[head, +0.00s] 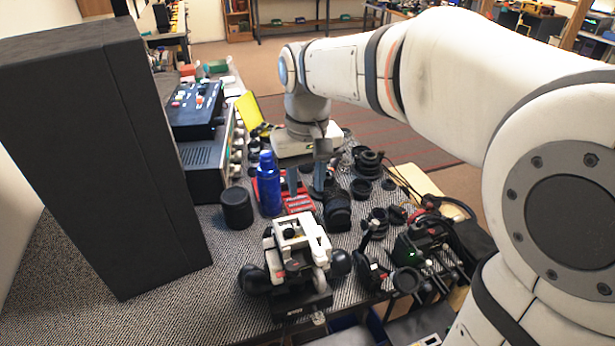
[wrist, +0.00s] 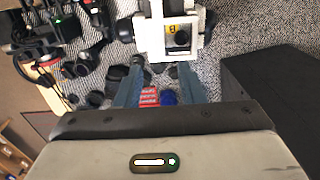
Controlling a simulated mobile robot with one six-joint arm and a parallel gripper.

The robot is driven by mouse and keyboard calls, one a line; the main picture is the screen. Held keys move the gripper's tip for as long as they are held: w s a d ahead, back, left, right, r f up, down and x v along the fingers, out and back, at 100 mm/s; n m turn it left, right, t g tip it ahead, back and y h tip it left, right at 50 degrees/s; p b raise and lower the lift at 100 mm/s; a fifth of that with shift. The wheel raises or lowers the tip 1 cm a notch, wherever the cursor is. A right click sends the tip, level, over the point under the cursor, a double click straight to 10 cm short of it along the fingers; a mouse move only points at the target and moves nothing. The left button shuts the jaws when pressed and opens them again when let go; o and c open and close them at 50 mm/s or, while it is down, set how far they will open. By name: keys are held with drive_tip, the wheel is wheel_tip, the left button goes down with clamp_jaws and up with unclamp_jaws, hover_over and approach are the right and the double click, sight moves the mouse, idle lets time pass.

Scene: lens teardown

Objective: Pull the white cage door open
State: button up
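The white cage (head: 306,226) is a small open frame on a black device with round black ends, at the front of the workbench. In the wrist view, the cage (wrist: 146,42) is at the top centre, with a yellow label and a dark round part inside. I cannot tell its door apart from the frame. My gripper (head: 306,188) points down behind the cage in the head view. In the wrist view, my gripper (wrist: 160,72) has its two blue-grey fingers spread apart with nothing between them, just short of the cage's lower edge.
A blue bottle (head: 268,184) and a black cylinder (head: 237,208) stand left of my gripper. A red tray (head: 298,203) lies behind the fingers. Lenses and black parts crowd the right. A tall black box (head: 110,150) stands left, with bare mat (head: 190,300) before it.

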clamp_jaws()
idle(1.1)
drive_tip(key=c, duration=0.7)
unclamp_jaws()
drive_tip(key=o, duration=0.9)
drive_tip(key=shift+d+r, duration=0.1)
drive_tip(key=shift+r, duration=3.85)
drive_tip(key=shift+c, duration=0.2)
